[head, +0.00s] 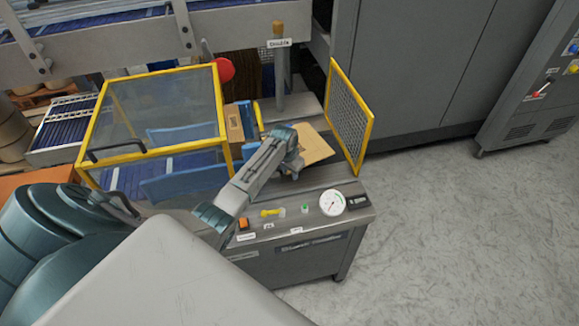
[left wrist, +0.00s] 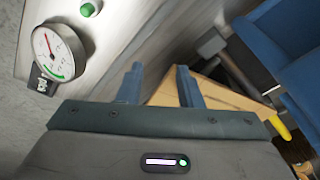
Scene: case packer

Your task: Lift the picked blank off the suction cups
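The tan cardboard blank (head: 315,149) lies at an angle on the machine's grey top, between the yellow-framed guards. In the left wrist view the blank (left wrist: 222,101) shows beyond the fingers and to the right. My left gripper (head: 294,166) is at the blank's near left side in the head view. In the left wrist view its two fingers (left wrist: 160,88) stand apart, with a corner of the blank showing in the gap. I cannot tell whether they touch it. The suction cups cannot be made out. My right gripper is not in view.
A yellow-framed clear guard (head: 150,112) stands left and a yellow mesh guard (head: 350,115) right. A dial gauge (head: 332,202) and knobs sit on the front panel. A post (head: 279,75) rises behind the blank. Open floor (head: 450,230) lies to the right.

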